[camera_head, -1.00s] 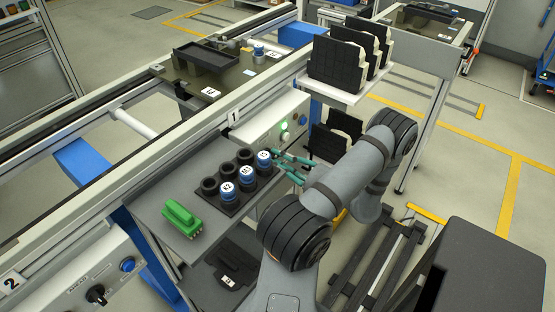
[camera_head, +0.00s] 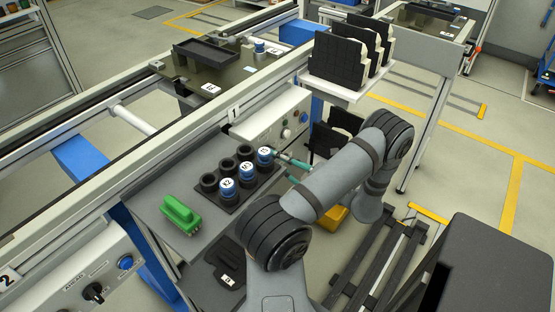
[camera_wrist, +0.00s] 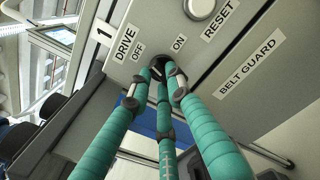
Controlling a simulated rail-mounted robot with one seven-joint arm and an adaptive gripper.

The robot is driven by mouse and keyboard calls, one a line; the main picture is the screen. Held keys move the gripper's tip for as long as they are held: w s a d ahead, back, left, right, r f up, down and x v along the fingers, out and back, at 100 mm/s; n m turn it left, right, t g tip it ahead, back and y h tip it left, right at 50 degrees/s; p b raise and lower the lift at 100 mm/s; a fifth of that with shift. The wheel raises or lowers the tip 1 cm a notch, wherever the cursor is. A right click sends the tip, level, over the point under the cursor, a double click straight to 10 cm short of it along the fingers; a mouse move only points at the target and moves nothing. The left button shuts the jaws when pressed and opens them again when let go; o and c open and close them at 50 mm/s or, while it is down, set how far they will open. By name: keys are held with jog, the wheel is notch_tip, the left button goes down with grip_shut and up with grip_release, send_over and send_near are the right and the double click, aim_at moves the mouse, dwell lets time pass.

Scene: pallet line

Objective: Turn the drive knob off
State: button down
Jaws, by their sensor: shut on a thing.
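The drive knob (camera_wrist: 157,70) is a small dark knob on the grey panel of station 1, under the DRIVE label (camera_wrist: 125,42). OFF is printed to its left and ON to its right. My gripper (camera_wrist: 157,80) has its teal fingers closed around the knob in the wrist view. The fingers hide most of the knob, so I cannot tell clearly which way it points. In the head view my gripper (camera_head: 274,153) reaches the front of the control box (camera_head: 268,120), and the knob is hidden there.
A round white button (camera_wrist: 200,8) by the RESET label sits close above the fingers. A black rack (camera_head: 238,190) with blue-capped cups (camera_head: 227,187) stands left of my gripper. A green block (camera_head: 180,214) lies on the same shelf. Black bins (camera_head: 338,62) stand above right.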

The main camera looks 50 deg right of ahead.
jog(key=shift+f+n+b, duration=0.1)
jog(key=shift+n+b, duration=0.25)
jog(key=shift+n, duration=1.15)
jog(key=c, duration=1.6)
grip_release()
jog(key=s, duration=1.2)
jog(key=shift+a, duration=0.15)
jog(key=w, duration=1.2)
